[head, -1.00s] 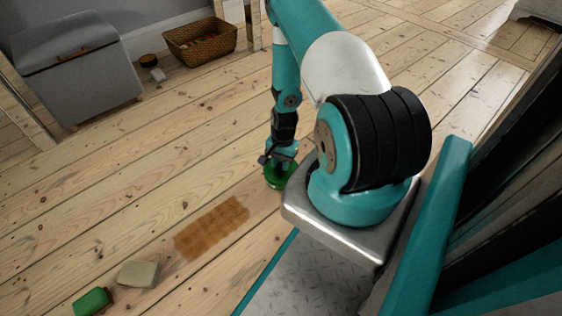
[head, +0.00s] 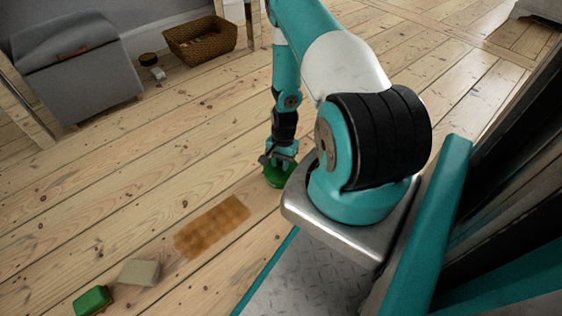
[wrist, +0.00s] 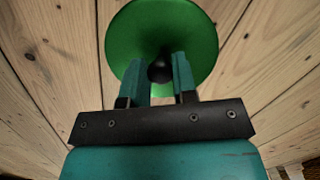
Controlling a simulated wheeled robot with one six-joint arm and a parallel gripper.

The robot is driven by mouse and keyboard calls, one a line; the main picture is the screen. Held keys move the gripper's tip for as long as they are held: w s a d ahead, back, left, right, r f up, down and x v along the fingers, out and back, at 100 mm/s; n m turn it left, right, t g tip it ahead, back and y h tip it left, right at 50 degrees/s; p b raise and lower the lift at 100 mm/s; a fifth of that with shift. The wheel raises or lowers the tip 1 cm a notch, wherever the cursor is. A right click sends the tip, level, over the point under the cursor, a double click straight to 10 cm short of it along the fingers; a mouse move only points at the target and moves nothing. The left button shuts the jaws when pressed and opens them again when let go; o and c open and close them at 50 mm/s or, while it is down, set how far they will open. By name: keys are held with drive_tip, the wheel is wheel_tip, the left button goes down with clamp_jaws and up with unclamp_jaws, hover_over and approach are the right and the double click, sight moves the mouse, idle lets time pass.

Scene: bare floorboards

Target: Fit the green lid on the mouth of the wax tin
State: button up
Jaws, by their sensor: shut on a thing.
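The green lid (head: 277,175) is a round disc with a dark knob in the middle. It also shows in the wrist view (wrist: 180,35). My gripper (head: 279,158) is shut on the lid's dark knob, with a finger on each side of it in the wrist view (wrist: 160,70). Bare floorboards show around the lid; I cannot tell how far it is above them. No tin mouth shows under the lid in either view. A small dark round container (head: 148,60) stands near the wall, possibly the wax tin; it is too small to be sure.
A wicker basket (head: 180,44) and a grey lidded box (head: 52,75) stand at the back left. A small pale block (head: 156,75) lies by the dark container. A brown stained patch (head: 212,226), a beige block (head: 139,272) and a green block (head: 92,300) lie front left. The middle floor is clear.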

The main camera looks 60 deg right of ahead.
drive_tip(key=o, duration=1)
wheel_tip(320, 180, up, 17)
drive_tip(key=d+p, duration=0.2)
drive_tip(key=p, duration=0.7)
drive_tip(key=shift+w+d, duration=0.25)
drive_tip(key=shift+r, duration=0.15)
